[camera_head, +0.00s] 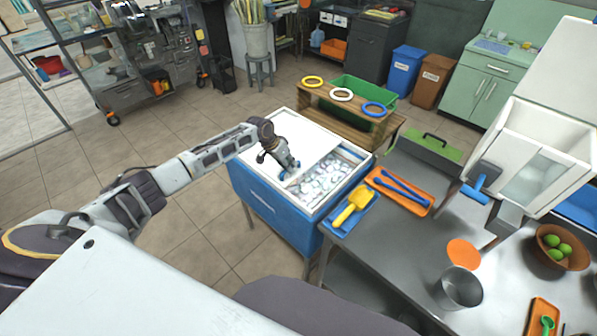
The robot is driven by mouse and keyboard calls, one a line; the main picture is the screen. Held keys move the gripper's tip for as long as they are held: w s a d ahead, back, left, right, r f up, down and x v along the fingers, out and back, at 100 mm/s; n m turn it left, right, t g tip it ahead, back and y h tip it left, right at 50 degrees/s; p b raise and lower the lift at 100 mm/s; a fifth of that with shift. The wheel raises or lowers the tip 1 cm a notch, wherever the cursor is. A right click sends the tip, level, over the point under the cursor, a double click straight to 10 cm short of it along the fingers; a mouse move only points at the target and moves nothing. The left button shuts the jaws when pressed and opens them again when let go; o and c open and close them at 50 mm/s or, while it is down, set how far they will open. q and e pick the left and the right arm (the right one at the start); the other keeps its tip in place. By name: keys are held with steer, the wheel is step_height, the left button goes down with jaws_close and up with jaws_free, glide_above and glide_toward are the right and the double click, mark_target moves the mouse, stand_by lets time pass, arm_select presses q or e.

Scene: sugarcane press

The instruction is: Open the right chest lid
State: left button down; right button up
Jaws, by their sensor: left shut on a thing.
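The chest (285,210) is a blue box with a white rim, left of the metal counter. A white lid panel (300,133) covers its left and far part. The right part is uncovered and shows ice (325,180) inside. Whether one or two panels lie stacked there cannot be told. My right gripper is not in view.
The metal counter (375,240) adjoins the chest on the right, with a yellow scoop (352,205) on a blue tray and an orange tray (399,192) with blue tongs. A wooden ring stand (345,108) stands behind the chest. Floor left of the chest is clear.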

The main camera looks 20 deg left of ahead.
arm_select(q)
steer(key=shift+w+a, duration=0.3)
steer(key=shift+a, duration=0.55)
steer(key=c, duration=1.5)
jaws_free()
steer(key=shift+o, duration=0.2)
steer(key=v, duration=1.2)
